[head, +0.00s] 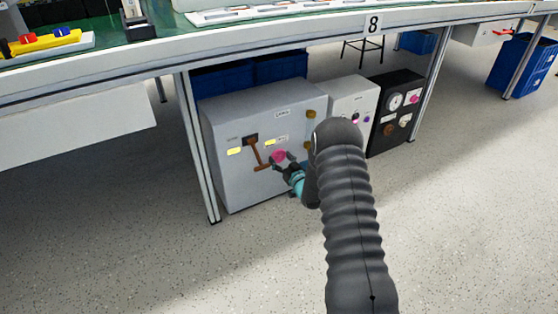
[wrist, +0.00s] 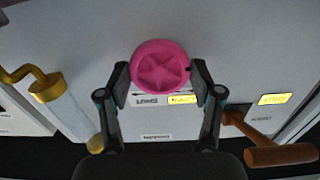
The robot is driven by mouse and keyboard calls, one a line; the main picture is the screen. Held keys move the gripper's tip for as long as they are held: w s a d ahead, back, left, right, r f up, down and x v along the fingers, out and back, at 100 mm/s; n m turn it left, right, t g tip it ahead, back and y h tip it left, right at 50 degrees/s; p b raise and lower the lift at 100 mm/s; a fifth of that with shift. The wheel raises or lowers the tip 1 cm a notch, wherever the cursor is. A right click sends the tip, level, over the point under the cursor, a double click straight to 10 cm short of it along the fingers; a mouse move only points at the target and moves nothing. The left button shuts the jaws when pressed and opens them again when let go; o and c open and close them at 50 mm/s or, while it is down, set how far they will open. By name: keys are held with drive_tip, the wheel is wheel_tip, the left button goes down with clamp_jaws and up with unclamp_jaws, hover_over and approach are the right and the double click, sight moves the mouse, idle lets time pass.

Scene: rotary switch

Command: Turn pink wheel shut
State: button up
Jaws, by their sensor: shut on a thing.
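The pink wheel (head: 279,156) is on the front face of a grey cabinet (head: 225,185) under the bench. In the wrist view the wheel (wrist: 160,62) is a round pink disc with a raised star-like pattern and a small dark mark on its right rim. My gripper (wrist: 161,76) has one finger on each side of the wheel and is shut on it. In the head view my gripper (head: 286,164) reaches the wheel from the lower right. Printed labels, one yellow (wrist: 182,100), sit close below the wheel in the wrist view, upside down.
A brown lever (head: 256,154) is just left of the wheel; it shows at the lower right in the wrist view (wrist: 280,155). Brass-coloured fittings (wrist: 46,88) are on the other side. White (head: 350,100) and black (head: 398,95) boxes stand beside the cabinet. A bench leg (head: 196,150) is at its left.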

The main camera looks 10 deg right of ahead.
drive_tip(key=shift+a, duration=0.15)
drive_tip(key=m, duration=0.4)
drive_tip(key=shift+y, duration=0.3)
drive_tip(key=m, duration=0.4)
drive_tip(key=shift+a+m, duration=0.1)
drive_tip(key=shift+m, duration=0.2)
drive_tip(key=m, duration=1)
drive_tip(key=shift+m, duration=0.3)
